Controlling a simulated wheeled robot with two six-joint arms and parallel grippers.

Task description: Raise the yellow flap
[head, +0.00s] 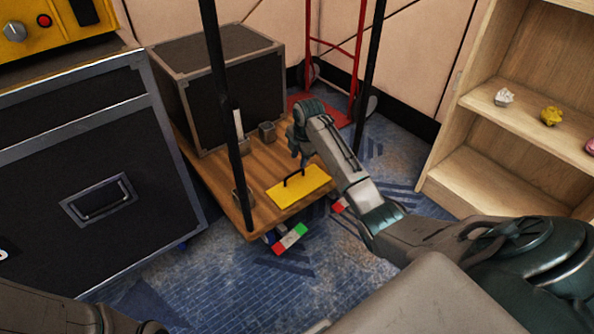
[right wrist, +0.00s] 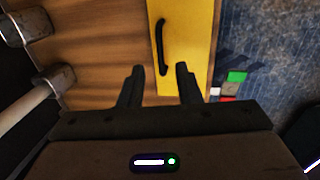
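The yellow flap (head: 312,187) lies flat on the front right part of a wooden board, with a black bar handle (head: 293,178) standing on it. In the right wrist view the flap (right wrist: 197,40) shows as a yellow panel, and its handle (right wrist: 161,48) runs lengthwise ahead of the fingers. My right gripper (head: 301,160) is above and close to the handle. In the right wrist view its two fingers (right wrist: 159,84) are apart, with the near end of the handle between or just beyond them. Nothing is held. My left gripper is not clearly seen; only part of my left arm shows at the bottom left.
The wooden board (head: 222,181) carries a black case (head: 215,80) and small metal blocks (head: 267,131). Black upright poles (head: 226,110) rise near it. A large black case (head: 90,170) stands left, a wooden shelf (head: 470,130) right, and a red hand truck (head: 335,50) behind.

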